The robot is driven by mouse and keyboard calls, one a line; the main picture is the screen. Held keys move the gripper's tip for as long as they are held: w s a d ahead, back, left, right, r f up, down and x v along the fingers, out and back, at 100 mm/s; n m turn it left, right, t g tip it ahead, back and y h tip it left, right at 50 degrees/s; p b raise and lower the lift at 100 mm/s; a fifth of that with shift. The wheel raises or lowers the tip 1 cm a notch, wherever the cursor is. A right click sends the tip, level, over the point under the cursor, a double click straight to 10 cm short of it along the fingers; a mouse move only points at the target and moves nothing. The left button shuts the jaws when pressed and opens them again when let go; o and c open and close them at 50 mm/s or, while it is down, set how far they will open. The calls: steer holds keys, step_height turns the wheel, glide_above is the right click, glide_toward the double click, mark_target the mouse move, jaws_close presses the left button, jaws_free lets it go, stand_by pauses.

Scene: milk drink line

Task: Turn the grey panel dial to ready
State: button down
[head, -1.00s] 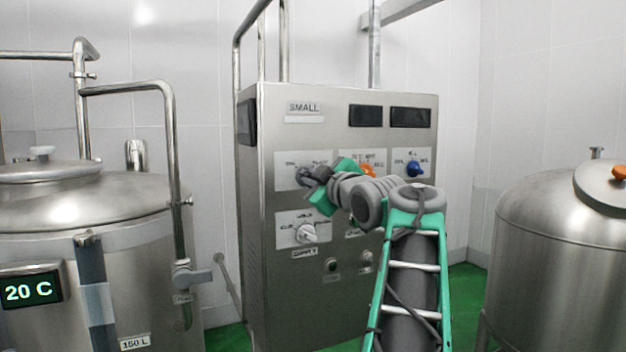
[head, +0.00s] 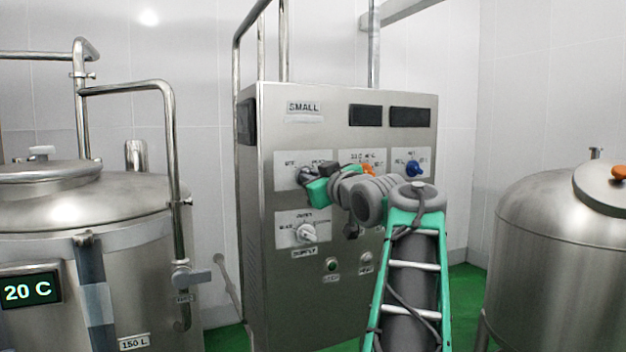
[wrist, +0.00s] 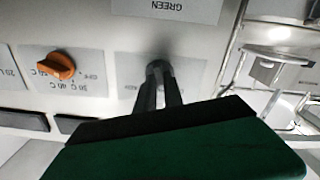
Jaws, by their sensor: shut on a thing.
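The grey panel dial (wrist: 158,68) is at the tips of my gripper's two dark fingers in the wrist view, in front of a pale label plate. My gripper (head: 304,176) is at the upper-left dial plate of the steel panel (head: 340,255) in the head view, its fingers shut on the dial. The gripper and fingers cover most of the dial, and I cannot read which mark it points to.
An orange dial (wrist: 55,65) sits beside the grey one. A blue dial (head: 413,168) is further right, and a white dial (head: 306,232) is below. Steel tanks stand left (head: 90,235) and right (head: 550,230) of the panel.

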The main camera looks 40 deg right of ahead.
steer(key=m+p, duration=0.2)
steer(key=m, duration=1)
steer(key=shift+d+m+p, duration=0.1)
steer(key=shift+m+p, duration=0.2)
stand_by(0.3)
steer(key=c, duration=1.5)
jaws_free()
steer(key=shift+o, duration=0.2)
steer(key=b+v, duration=0.2)
steer(key=v, duration=0.6)
steer(key=shift+b, duration=0.3)
